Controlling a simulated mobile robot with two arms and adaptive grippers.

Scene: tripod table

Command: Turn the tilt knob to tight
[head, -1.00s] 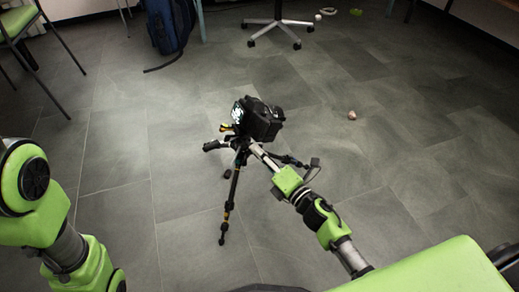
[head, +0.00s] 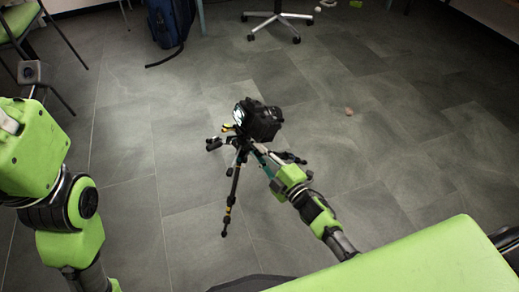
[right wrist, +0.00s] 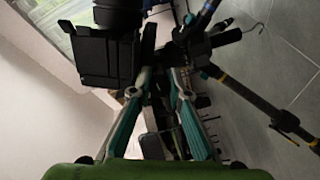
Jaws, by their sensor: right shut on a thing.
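A black camera (head: 259,121) sits on a tripod (head: 233,185) with dark legs and yellow bands, standing on the floor. It also shows in the right wrist view (right wrist: 105,57), at upper left. My right gripper (head: 260,153) reaches in from the lower right to the tripod head, just below the camera. In the right wrist view, its teal fingers (right wrist: 161,78) close in on a dark part at the tripod head. That part looks like the tilt knob, but it is mostly hidden and its marking cannot be read. My left arm shows at the left, without a clear view of its gripper.
A wheeled chair base (head: 277,20) and a blue bag (head: 170,22) stand at the back. A green chair (head: 18,20) is at upper left. The grey floor around the tripod is mostly clear.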

